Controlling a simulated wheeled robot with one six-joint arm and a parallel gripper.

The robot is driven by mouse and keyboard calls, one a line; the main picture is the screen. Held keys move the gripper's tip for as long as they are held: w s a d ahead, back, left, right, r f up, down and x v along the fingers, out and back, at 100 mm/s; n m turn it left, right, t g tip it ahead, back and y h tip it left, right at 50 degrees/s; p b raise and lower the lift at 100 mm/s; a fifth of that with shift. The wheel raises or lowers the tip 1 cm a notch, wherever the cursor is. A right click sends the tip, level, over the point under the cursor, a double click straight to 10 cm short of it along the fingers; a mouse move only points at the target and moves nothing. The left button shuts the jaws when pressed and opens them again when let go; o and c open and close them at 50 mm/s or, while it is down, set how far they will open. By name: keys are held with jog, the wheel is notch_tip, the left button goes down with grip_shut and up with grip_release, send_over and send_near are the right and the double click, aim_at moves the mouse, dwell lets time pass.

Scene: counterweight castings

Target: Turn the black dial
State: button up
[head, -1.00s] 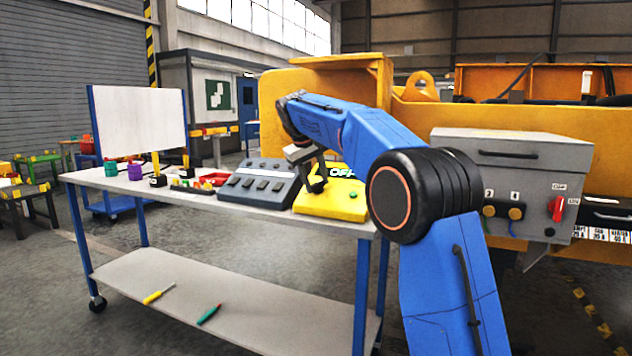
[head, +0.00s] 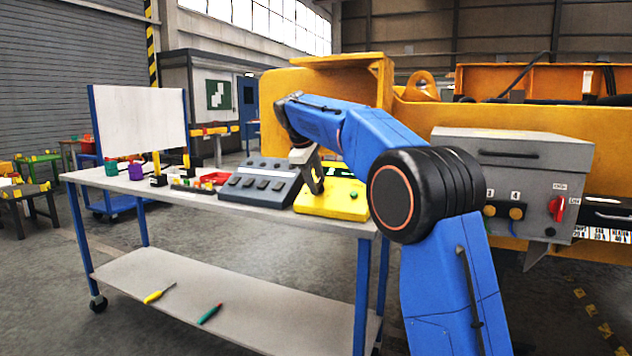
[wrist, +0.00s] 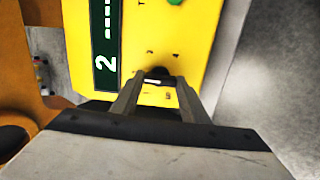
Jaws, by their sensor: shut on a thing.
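The yellow control box (head: 330,207) stands on the right end of the workbench. In the wrist view its yellow face (wrist: 205,50) fills the middle, with a dark green display (wrist: 105,65) showing a white 2. The black dial (wrist: 157,72) sits between my fingertips, mostly hidden by them. My gripper (wrist: 156,80) is shut on the dial from above. In the head view my gripper (head: 316,188) reaches down onto the box, and the dial is hidden behind it. A green button (head: 353,195) is on the box, to the right of my gripper.
A grey panel with dark keys (head: 262,182) stands just left of the yellow box. Red, purple (head: 136,172) and green items lie farther left on the workbench (head: 225,205). A grey cabinet with a red switch (head: 557,209) is at the right. Two screwdrivers lie on the lower shelf.

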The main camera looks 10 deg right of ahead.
dwell(0.4)
jog(key=o, duration=1.1)
jog(key=shift+c, duration=0.2)
jog(key=v, duration=1.7)
jog(key=shift+s, duration=0.15)
jog(key=shift+r, duration=0.1)
